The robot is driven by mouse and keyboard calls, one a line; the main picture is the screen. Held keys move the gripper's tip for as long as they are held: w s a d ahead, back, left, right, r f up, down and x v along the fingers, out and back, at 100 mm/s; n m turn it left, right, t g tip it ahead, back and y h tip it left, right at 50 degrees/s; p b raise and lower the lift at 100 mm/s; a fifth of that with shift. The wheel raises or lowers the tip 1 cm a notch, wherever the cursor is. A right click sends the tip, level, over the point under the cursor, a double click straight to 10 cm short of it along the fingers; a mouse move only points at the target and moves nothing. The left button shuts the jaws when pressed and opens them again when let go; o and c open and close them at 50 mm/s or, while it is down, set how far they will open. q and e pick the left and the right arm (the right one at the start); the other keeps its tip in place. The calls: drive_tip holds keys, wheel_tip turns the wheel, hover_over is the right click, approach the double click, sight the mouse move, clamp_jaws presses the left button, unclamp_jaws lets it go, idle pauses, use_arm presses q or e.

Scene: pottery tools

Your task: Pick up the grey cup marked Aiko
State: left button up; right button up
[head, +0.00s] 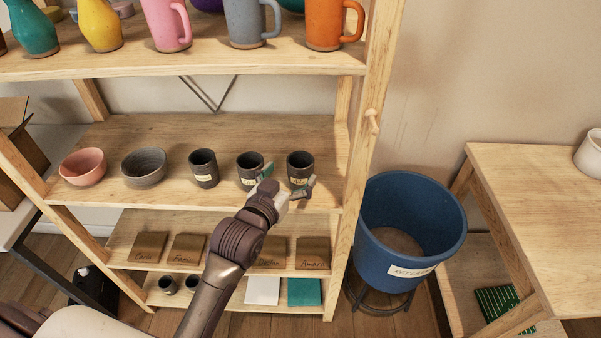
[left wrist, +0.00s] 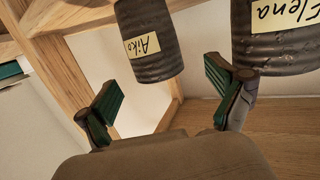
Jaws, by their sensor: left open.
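In the left wrist view, the dark grey ribbed cup with the "Aiko" label (left wrist: 150,43) is at the upper middle, its top cut off. My left gripper (left wrist: 163,84) is open, with green-padded fingers apart below and to either side of this cup. No hold on it shows. A similar "Elena" cup (left wrist: 275,42) is beyond the right finger. In the head view, my left gripper (head: 287,179) is in front of the two rightmost dark cups on the middle shelf; their labels are too small or covered to read. My right gripper is out of view.
A third dark cup (head: 203,168), a grey bowl (head: 144,170) and a pink bowl (head: 83,168) share the middle shelf. Coloured mugs stand above. The right shelf post (head: 358,165) is close to the rightmost cup. A blue bucket (head: 440,262) stands right of the shelf.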

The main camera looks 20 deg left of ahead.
use_arm(q)
drive_tip(key=w, duration=0.3)
drive_tip(key=w+d, duration=0.1)
drive_tip(key=w, duration=0.1)
drive_tip(key=shift+f, duration=0.35)
drive_tip(key=shift+s+r, duration=0.1)
drive_tip(key=c, duration=1.4)
